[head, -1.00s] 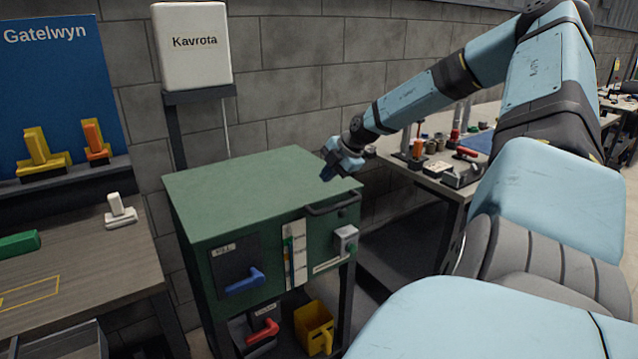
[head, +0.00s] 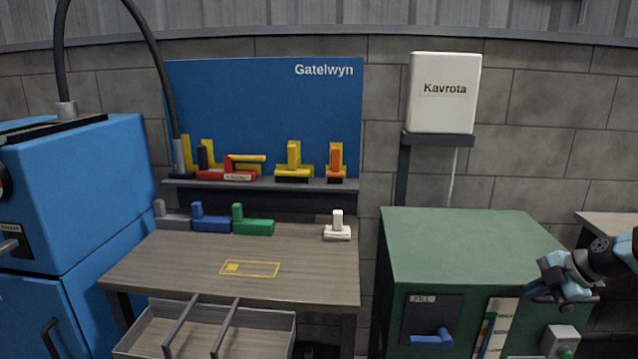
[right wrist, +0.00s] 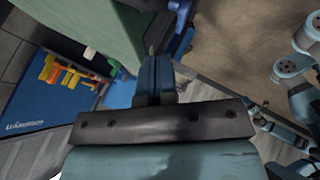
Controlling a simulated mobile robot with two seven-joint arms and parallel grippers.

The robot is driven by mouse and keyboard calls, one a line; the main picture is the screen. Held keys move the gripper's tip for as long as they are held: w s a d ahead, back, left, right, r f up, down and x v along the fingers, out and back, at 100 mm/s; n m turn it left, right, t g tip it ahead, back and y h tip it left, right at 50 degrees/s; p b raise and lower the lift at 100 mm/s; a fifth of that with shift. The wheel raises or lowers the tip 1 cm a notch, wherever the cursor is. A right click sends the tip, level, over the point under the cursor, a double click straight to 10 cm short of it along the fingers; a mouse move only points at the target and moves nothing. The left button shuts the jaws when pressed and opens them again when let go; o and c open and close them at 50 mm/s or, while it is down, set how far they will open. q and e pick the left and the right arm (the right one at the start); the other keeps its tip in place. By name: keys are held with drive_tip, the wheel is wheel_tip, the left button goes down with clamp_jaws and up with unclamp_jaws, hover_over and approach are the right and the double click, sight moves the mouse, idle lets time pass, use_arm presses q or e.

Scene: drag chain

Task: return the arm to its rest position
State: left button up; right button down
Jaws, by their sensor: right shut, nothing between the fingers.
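My right gripper (head: 545,290) is at the right of the head view, in front of the green cabinet's (head: 455,240) right side. It is shut and empty. In the right wrist view its blue fingers (right wrist: 153,65) are together, with the green cabinet (right wrist: 100,28) beyond them at the upper left. Only the end of the right arm shows in the head view. My left gripper is in neither view.
A wooden workbench (head: 190,262) with colored handled blocks stands left of the green cabinet, below a blue panel (head: 265,105). Its drawer (head: 145,340) is open. A blue machine (head: 75,190) stands far left. A white Kavrota box (head: 444,92) hangs on the wall.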

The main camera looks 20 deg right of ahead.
drive_tip(key=a+f+t+y, duration=0.1)
drive_tip(key=a+f+y, duration=0.1)
drive_tip(key=a+f, duration=0.55)
drive_tip(key=w+a+f+m+y, duration=0.1)
drive_tip(key=a+f, duration=0.4)
drive_tip(key=a, duration=0.6)
drive_tip(key=a+f+t+y, duration=0.1)
drive_tip(key=a+f+y, duration=0.1)
drive_tip(key=a+f, duration=0.55)
drive_tip(key=s+a+f+m+t+h, duration=0.1)
drive_tip(key=s+a+m+h, duration=0.2)
drive_tip(key=a, duration=0.4)
drive_tip(key=s+a+f+m, duration=0.2)
drive_tip(key=s+a+m, duration=0.25)
drive_tip(key=a, duration=0.25)
drive_tip(key=s+a+f+m+t+h, duration=0.1)
drive_tip(key=s+a+m+h, duration=0.2)
drive_tip(key=a, duration=0.5)
use_arm(q)
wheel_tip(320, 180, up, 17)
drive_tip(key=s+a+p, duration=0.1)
drive_tip(key=p, duration=2.2)
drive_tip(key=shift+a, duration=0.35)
use_arm(e)
wheel_tip(320, 180, up, 17)
drive_tip(key=s+d+m+y, duration=0.1)
drive_tip(key=d, duration=0.1)
drive_tip(key=shift+f, duration=0.2)
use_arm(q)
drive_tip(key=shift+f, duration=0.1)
